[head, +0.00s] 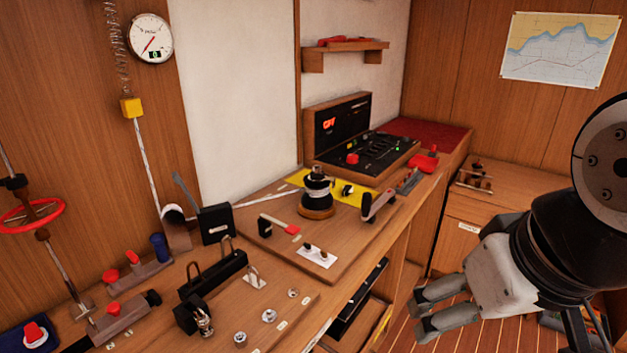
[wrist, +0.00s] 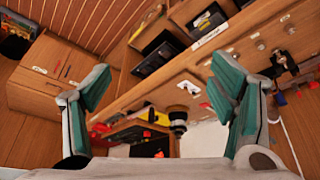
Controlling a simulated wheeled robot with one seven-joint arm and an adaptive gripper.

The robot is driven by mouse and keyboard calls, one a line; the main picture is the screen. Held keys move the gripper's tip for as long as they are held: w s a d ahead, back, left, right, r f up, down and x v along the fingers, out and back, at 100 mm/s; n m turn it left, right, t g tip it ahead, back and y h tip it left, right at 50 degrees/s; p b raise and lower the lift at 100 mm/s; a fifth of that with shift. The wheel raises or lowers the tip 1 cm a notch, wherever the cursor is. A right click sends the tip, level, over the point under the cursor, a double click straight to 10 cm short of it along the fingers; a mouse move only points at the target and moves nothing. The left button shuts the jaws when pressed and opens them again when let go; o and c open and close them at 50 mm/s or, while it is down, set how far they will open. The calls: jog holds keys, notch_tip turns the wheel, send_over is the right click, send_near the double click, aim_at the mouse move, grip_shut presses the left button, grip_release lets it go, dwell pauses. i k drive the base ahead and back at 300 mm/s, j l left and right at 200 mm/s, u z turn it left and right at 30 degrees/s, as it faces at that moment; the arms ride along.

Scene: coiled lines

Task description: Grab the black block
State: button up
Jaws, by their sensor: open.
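Several black pieces could be the black block. An upright black block (head: 215,223) with a grey lever stands on the counter against the wall, left of centre. I cannot tell which one is meant. My gripper (head: 419,316) is open and empty, right of the counter and apart from all of them. In the wrist view, its fingers (wrist: 160,70) are spread wide with nothing between them.
The wooden counter carries a black winch (head: 317,192) on a raised board, a control panel (head: 365,150) and red-topped levers (head: 115,308). An open drawer (head: 360,325) juts out below its front edge. Striped floor lies beneath my gripper.

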aim_at(347, 187)
jog(key=i+l+u, duration=0.15)
jog(key=u, duration=0.3)
jog(key=i+l+u, duration=0.1)
jog(key=u, duration=0.35)
jog(key=i+l+u, duration=0.2)
jog(key=l, duration=0.45)
jog(key=i+l+u, duration=0.1)
jog(key=l+u, duration=0.15)
jog(key=l, duration=0.45)
jog(key=i+l+u, duration=0.2)
jog(key=l, duration=2.45)
jog(key=i+u, duration=0.05)
jog(key=i, duration=0.05)
